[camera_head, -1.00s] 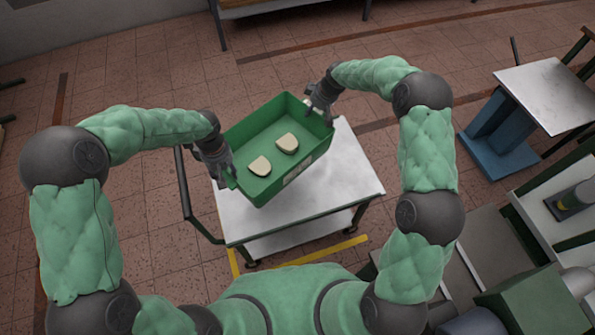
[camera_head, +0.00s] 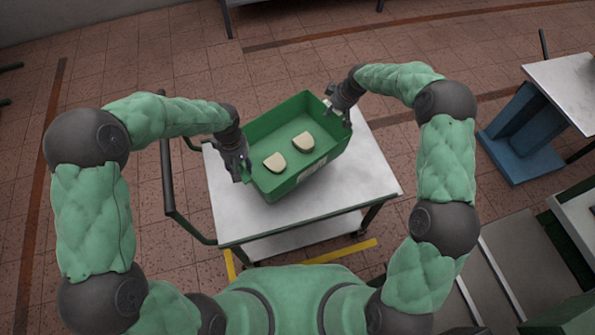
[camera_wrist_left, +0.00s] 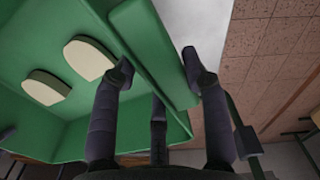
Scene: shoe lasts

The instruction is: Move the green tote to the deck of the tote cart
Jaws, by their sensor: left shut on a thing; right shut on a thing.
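The green tote (camera_head: 272,119) is over the pale deck of the tote cart (camera_head: 232,213), turned at an angle to it. I cannot tell whether it touches the deck. Two cream pieces (camera_head: 275,162) (camera_head: 303,142) lie inside it; they also show in the left wrist view (camera_wrist_left: 88,58). My left gripper (camera_head: 243,168) is shut on the tote's left end wall. In the left wrist view my left gripper's fingers (camera_wrist_left: 160,75) straddle the tote's green rim (camera_wrist_left: 158,50). My right gripper (camera_head: 336,108) is shut on the tote's right end near the far corner.
The cart's dark push handle (camera_head: 166,180) rises at its left. A blue stand (camera_head: 522,145) with a light top is at the right. Grey benches (camera_head: 520,255) are at the lower right. Tiled floor is open behind and left.

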